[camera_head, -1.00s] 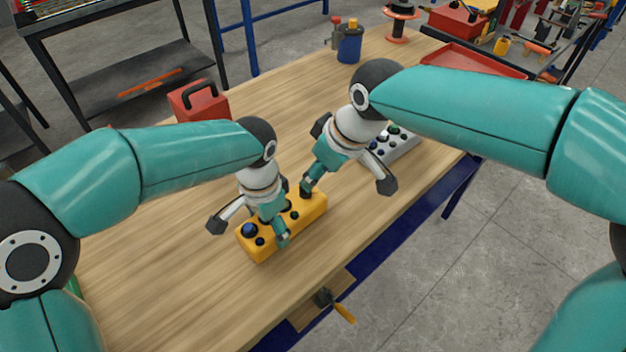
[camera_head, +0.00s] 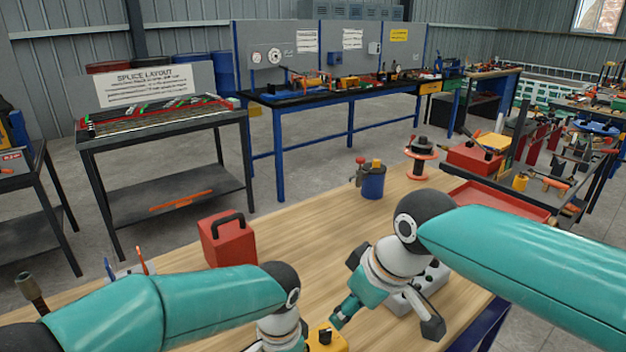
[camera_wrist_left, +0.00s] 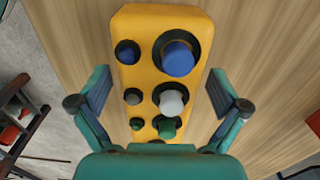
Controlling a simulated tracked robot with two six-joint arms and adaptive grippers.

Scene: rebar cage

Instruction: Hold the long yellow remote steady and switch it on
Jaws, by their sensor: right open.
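The long yellow remote (camera_wrist_left: 140,75) lies on the bench, with blue, grey, white and green buttons facing up in the left wrist view. In the head view only its far end (camera_head: 340,343) shows at the bottom edge. My left gripper (camera_wrist_left: 160,82) is open, one finger along each long side of the remote; contact with the sides is not clear. Its fingers are below the head view. My right gripper (camera_head: 386,322) is open and empty, one fingertip close by the yellow remote's far end, the other in front of a grey button box (camera_head: 400,301).
A red case (camera_head: 228,243) stands on the wooden bench (camera_head: 300,215) behind my left arm. A blue pot (camera_head: 373,182), a spool (camera_head: 422,158) and a red tray (camera_head: 500,200) stand farther back. The bench middle is clear.

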